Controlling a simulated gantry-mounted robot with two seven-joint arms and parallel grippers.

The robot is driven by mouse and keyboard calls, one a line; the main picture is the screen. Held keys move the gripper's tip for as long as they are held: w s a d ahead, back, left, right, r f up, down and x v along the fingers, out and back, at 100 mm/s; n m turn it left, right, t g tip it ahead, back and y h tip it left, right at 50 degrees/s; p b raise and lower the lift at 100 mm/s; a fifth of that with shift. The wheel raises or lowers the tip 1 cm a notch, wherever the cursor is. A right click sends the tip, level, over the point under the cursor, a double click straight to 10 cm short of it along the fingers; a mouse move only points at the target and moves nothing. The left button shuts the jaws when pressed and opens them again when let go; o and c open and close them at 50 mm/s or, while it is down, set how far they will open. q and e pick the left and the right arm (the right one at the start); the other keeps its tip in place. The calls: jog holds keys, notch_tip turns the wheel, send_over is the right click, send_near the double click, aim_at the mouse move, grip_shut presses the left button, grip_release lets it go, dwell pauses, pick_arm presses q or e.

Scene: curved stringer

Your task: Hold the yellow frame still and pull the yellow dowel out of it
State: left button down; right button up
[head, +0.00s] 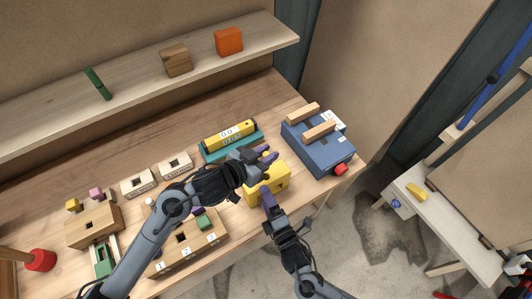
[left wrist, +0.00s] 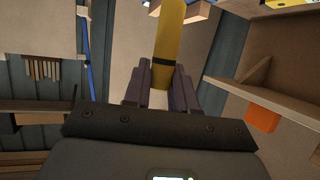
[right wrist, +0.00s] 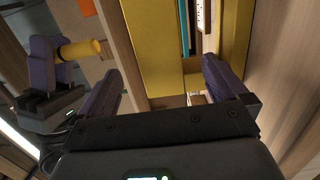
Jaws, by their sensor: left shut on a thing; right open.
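The yellow frame (head: 272,187) is a block with a hole, on the bench near its front edge. In the right wrist view the yellow frame (right wrist: 153,45) lies ahead of the fingers. My left gripper (head: 265,160) is just above it in the head view, shut on the yellow dowel (left wrist: 169,40), which has a black band. The dowel (right wrist: 80,48) also shows in the right wrist view; its visible end looks apart from the frame. In the head view the dowel is mostly hidden.
A blue box (head: 318,150) with wooden bars stands right of the frame. A yellow level-like block on a teal base (head: 230,140) lies behind. Wooden blocks, including a numbered one (head: 188,245), crowd the left. A shelf (head: 130,75) runs along the back.

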jog(key=v, duration=1.1)
jog(key=shift+s, duration=0.2)
